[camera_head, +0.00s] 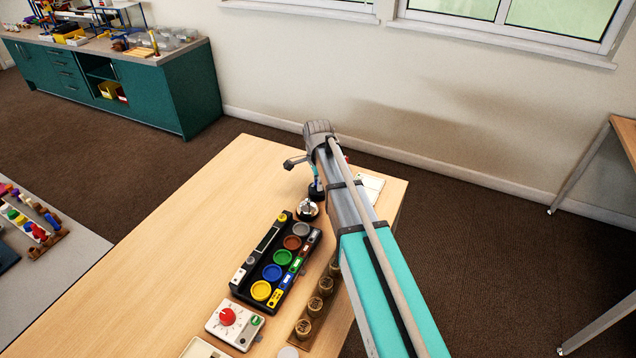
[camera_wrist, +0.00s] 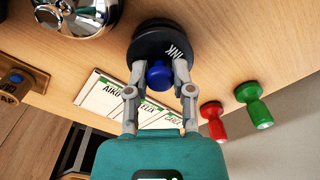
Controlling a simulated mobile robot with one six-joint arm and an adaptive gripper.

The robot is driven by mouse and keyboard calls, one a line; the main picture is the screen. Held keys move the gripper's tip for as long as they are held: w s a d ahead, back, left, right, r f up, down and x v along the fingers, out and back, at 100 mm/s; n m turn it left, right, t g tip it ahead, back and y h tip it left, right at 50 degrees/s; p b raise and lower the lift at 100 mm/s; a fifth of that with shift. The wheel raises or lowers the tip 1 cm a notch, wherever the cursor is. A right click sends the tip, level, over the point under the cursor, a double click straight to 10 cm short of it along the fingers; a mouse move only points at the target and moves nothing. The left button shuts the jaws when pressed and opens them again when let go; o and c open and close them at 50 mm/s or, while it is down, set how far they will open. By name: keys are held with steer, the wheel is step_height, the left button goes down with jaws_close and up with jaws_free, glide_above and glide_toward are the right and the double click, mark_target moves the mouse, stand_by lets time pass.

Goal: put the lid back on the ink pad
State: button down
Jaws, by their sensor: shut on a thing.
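My gripper (camera_wrist: 159,82) is shut on the blue knob (camera_wrist: 159,75) of the ink pad's round black lid (camera_wrist: 150,50) in the wrist view. White letters "INK" show at the right of the black round stack. A second dark round edge, seemingly the ink pad (camera_wrist: 163,26), shows just beyond the lid, overlapping it in this view. I cannot tell whether the two touch or how well they line up. In the head view my gripper (camera_head: 315,183) is small at the table's far part, with a dark round piece (camera_head: 316,193) under it.
A chrome bell (camera_wrist: 78,14) stands close by; it also shows in the head view (camera_head: 307,211). A black tray (camera_head: 241,279) of coloured discs is nearer. The table's left side is clear.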

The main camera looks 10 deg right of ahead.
steer(key=shift+f+b, duration=0.35)
steer(key=shift+f, duration=0.25)
steer(key=shift+f, duration=0.2)
stand_by(1.9)
steer(key=shift+c, duration=2)
jaws_free()
steer(key=o, duration=0.4)
steer(key=shift+r, duration=0.15)
steer(key=shift+r+p, duration=3.35)
steer(key=shift+r, duration=0.05)
